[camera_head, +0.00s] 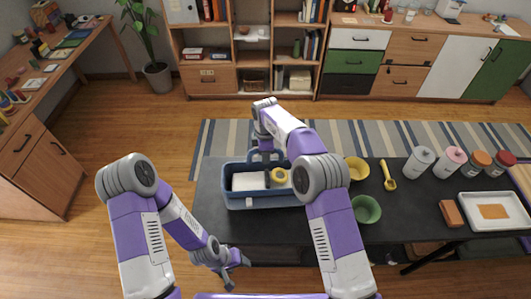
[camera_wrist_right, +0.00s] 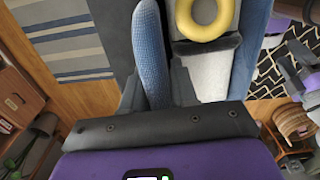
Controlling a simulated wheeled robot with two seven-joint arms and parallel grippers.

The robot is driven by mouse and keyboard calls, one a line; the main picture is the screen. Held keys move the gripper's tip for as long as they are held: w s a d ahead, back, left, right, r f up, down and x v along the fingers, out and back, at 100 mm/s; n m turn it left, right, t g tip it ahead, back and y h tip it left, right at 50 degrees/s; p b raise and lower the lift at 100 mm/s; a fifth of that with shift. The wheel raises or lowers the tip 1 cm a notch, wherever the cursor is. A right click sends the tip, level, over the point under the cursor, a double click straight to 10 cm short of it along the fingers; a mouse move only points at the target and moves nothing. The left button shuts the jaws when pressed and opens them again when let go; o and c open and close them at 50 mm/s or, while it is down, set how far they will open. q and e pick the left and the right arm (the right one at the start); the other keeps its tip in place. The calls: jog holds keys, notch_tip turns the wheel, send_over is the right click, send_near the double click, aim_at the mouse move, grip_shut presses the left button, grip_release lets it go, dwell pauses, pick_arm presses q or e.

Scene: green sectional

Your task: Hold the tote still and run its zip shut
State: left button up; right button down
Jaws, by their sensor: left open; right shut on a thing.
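The blue tote (camera_head: 238,203) stands on the dark table, its top open. A white item (camera_head: 252,181) and a yellow ring (camera_head: 277,178) show inside; the ring also shows in the right wrist view (camera_wrist_right: 205,18). My right gripper (camera_head: 266,157) is at the tote's far side, shut on the blue handle (camera_wrist_right: 152,50), which stands between its fingers in the wrist view. A small pale tab (camera_head: 249,202) is on the tote's near side; I cannot tell if it is the zip pull. My left gripper (camera_head: 236,267) is open and empty, near the table's front edge, apart from the tote.
Right of the tote on the table (camera_head: 400,215) are a yellow bowl (camera_head: 357,168), a green bowl (camera_head: 366,209), a yellow scoop (camera_head: 388,176), several jars, a brown block (camera_head: 451,213) and a white tray (camera_head: 493,211). The table left of the tote is clear.

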pick_arm(q)
jog(key=shift+f+b, duration=0.4)
jog(key=shift+f, duration=0.05)
pick_arm(e)
jog(key=shift+f, duration=0.9)
pick_arm(q)
jog(key=shift+f+b, duration=0.3)
pick_arm(e)
jog(key=shift+f, duration=0.85)
pick_arm(q)
jog(key=shift+c, duration=0.5)
